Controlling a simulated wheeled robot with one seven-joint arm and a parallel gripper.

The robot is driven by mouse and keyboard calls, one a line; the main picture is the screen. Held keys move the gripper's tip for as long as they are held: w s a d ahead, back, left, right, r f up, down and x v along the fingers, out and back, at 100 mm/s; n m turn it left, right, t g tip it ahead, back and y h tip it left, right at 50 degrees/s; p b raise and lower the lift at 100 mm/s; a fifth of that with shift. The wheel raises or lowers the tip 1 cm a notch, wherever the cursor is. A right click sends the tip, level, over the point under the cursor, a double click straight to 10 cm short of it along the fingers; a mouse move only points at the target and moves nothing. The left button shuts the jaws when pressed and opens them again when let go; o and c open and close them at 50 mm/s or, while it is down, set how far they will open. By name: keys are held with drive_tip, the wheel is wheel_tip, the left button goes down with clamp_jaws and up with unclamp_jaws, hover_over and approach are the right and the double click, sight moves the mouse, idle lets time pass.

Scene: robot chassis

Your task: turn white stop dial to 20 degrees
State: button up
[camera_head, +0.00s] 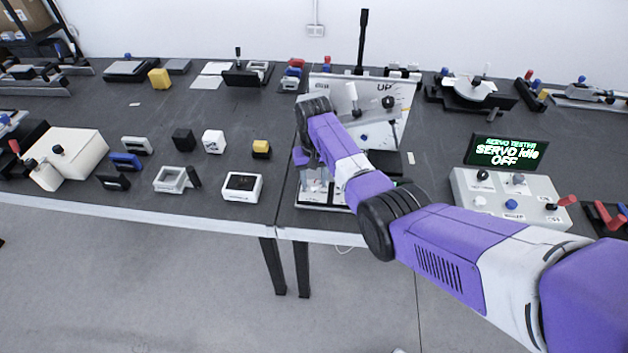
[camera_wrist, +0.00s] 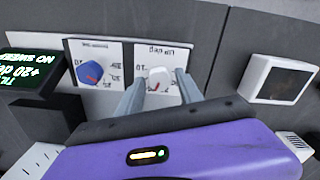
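The white stop dial (camera_wrist: 159,76) sits on a white label plate with printed scale marks in the wrist view. My gripper (camera_wrist: 160,84) has its two grey fingers apart, one on each side of the dial. Narrow gaps seem to show between fingers and dial; contact cannot be told. The dial's exact angle is not readable.
A blue dial (camera_wrist: 90,72) on its own plate is left of the white one. A white box (camera_wrist: 277,79) stands at right. A servo tester (camera_head: 510,195) is right of my arm.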

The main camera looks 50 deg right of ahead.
sight(314, 183)
drive_tip(key=shift+o, duration=0.4)
drive_tip(key=shift+r+b, duration=0.35)
drive_tip(key=shift+r, duration=3.55)
drive_tip(key=shift+s, duration=0.1)
